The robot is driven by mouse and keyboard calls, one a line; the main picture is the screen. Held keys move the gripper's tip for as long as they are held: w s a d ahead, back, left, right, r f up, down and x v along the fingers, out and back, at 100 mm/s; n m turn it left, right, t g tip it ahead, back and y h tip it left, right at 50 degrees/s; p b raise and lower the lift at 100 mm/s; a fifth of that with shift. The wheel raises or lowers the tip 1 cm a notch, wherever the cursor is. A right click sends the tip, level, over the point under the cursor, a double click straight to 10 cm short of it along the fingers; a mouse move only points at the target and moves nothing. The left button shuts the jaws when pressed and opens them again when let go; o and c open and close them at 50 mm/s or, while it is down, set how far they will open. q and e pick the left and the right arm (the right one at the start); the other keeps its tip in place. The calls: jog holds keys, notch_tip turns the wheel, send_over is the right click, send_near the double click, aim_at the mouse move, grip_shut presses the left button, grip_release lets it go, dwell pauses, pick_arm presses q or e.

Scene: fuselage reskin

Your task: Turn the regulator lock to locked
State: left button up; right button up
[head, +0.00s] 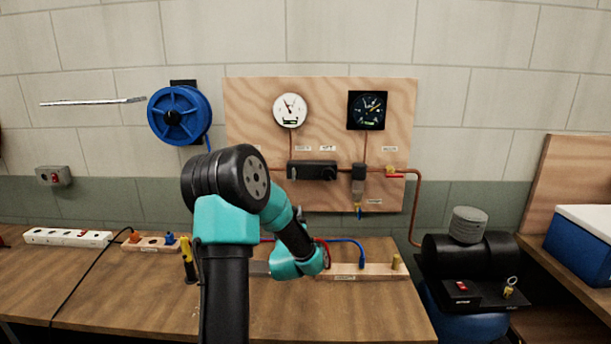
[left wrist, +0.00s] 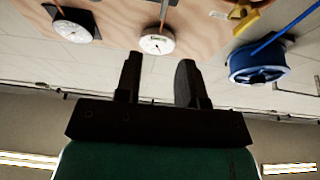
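The regulator appears to be the black block (head: 312,170) with a round knob on the wooden board (head: 240,95), below the white gauge (head: 290,109). I cannot make out its lock or which way it is set. My teal and black arm rises in front of the board's lower left in the head view, and its gripper is not discernible there. In the left wrist view my left gripper (left wrist: 158,80) has its two black fingers apart with nothing between them. The white gauge (left wrist: 156,41) shows beyond the fingertips. My right gripper is not in view.
A dark gauge (head: 367,110), an inline unit (head: 358,180) and a red-handled valve (head: 393,173) are also on the board. A blue hose reel (head: 180,115) hangs left. A compressor (head: 470,262) stands right. Hoses and a wooden strip (head: 370,272) lie on the bench.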

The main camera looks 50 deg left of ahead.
aim_at(294, 176)
pick_arm(q)
jog(key=shift+s+a+r, duration=0.1)
jog(key=shift+s+a, duration=0.05)
jog(key=shift+s, duration=0.05)
jog(key=x, duration=1.7)
jog(key=shift+w+a+r, duration=0.1)
jog(key=shift+a, duration=0.05)
grip_shut()
